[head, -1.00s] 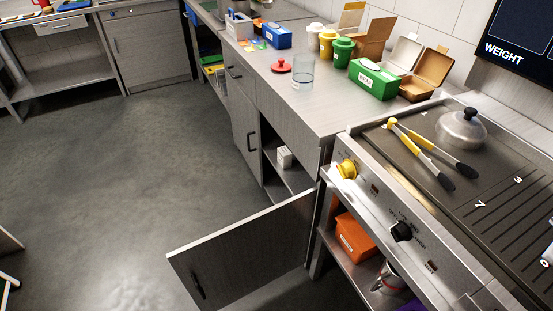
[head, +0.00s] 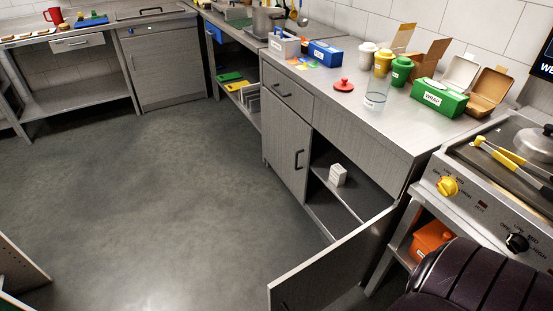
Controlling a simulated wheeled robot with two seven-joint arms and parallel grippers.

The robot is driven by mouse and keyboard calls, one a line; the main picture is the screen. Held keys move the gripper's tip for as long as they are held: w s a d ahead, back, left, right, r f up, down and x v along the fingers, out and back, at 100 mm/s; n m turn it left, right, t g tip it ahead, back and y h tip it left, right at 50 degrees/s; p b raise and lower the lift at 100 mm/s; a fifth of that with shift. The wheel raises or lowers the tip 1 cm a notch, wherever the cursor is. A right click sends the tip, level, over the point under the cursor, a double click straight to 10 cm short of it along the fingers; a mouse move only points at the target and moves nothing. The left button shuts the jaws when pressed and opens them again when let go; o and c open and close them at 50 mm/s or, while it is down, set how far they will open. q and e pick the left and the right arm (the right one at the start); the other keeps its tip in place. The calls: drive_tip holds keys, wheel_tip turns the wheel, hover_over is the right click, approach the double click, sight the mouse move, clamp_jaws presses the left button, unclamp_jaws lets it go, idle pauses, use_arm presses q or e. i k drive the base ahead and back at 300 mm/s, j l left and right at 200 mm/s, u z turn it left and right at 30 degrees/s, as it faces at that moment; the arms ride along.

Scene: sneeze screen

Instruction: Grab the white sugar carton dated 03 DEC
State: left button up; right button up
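A small white carton (head: 338,175) stands on the upper shelf inside the open cabinet under the counter, right of centre in the head view. Dark print shows on it, but it is too small to read, so I cannot tell its date or contents. Neither of my grippers is in view.
The cabinet door (head: 335,267) is swung open, jutting into the floor space in front. The counter (head: 325,92) above holds a green box (head: 438,97), a red lid (head: 343,85) and a clear container (head: 376,97). A griddle stands right. A dark ribbed form (head: 468,280) fills the lower right. The left floor is clear.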

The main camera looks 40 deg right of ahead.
sight(338, 174)
drive_tip(key=i+j+u, duration=0.2)
drive_tip(key=i, duration=0.25)
drive_tip(key=i+j+u, duration=0.2)
drive_tip(key=i+j, duration=0.15)
drive_tip(key=i+l+z, duration=0.1)
drive_tip(key=i+z, duration=0.6)
drive_tip(key=z, duration=0.15)
drive_tip(key=i+j+z, duration=0.2)
drive_tip(key=i+z, duration=0.25)
drive_tip(key=k, duration=0.05)
